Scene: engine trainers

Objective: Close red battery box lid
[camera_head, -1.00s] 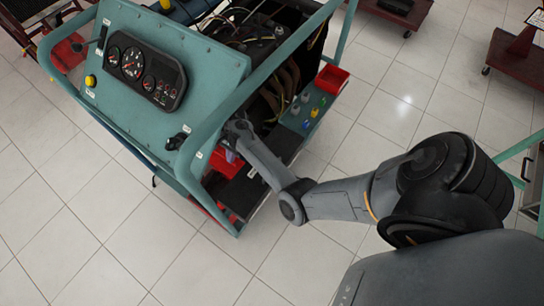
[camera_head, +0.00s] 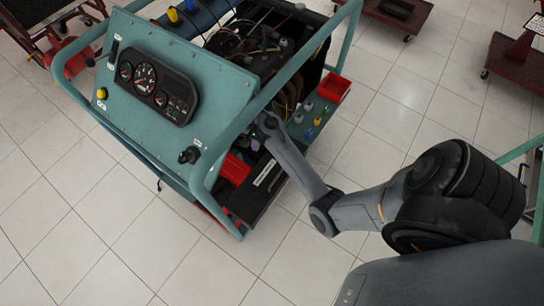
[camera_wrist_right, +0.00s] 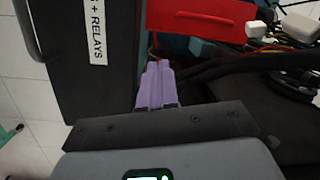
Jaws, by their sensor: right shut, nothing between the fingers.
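The red battery box (camera_head: 236,168) shows low in the engine trainer frame in the head view, partly behind the teal rail. I cannot tell how far its lid stands open. A red panel (camera_wrist_right: 202,20) shows at the top of the right wrist view; I cannot tell whether it is the lid. My right gripper (camera_wrist_right: 155,84) has its purple fingers together and empty, beside a black box labelled "+ RELAYS" (camera_wrist_right: 70,70) and short of the red panel. My left gripper is out of view.
The teal tube frame (camera_head: 225,135) and gauge panel (camera_head: 185,90) stand left of my right arm. Dark cables (camera_wrist_right: 235,65) run right of my fingers. A small red tray (camera_head: 333,87) sits at the trainer's right side. The tiled floor in front is clear.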

